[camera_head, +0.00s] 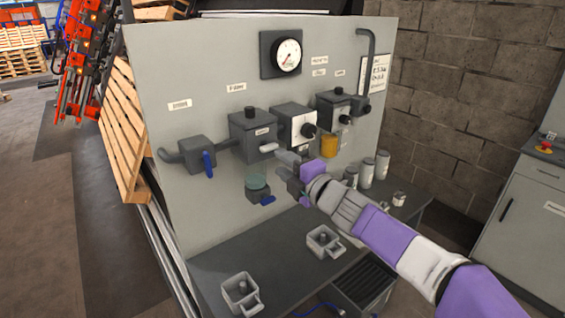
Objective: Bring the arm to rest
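My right arm (400,245), purple and white, reaches in from the lower right. Its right gripper (280,163) is in front of the grey panel (215,80), just below and to the right of a dark box with a pale lever (268,148). Its fingers look apart, with nothing visible between them. The fingertips are close to the lever in the picture; I cannot tell whether they touch it. My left gripper is not in view.
Boxes with a blue-handled valve (208,162) and a gauge (288,54) are on the panel. Two square cups (241,294) (324,241) stand on the bench (220,262). A cabinet (530,210) stands right.

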